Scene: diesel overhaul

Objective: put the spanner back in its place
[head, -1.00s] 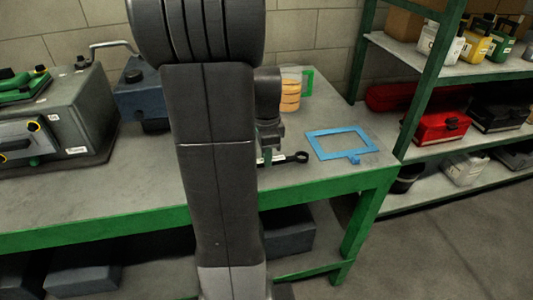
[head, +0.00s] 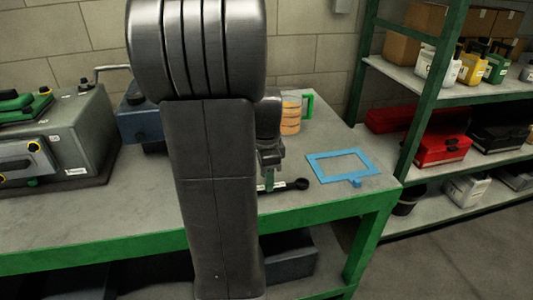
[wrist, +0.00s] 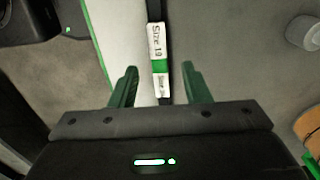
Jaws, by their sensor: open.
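The spanner is dark, with a white and green "Size 19" label (wrist: 159,48). It lies on the bench (head: 335,195), and its dark ring end (head: 300,184) shows to the right of my arm in the head view. My gripper (wrist: 160,86) is open, with one green finger on each side of the labelled shaft. The fingers look apart from the shaft, and nothing is held. In the head view my gripper (head: 269,168) is low over the spanner, and my arm hides the spanner's other end. A flat blue rectangular frame (head: 314,165) with a tab lies to the right of the spanner.
A banded orange cup-like object (head: 291,115) with a green part (head: 309,103) stands behind my gripper. A grey machine (head: 80,140) and a blue device (head: 146,122) stand on the left. A green-framed shelf with a red toolbox (head: 442,146) is at right.

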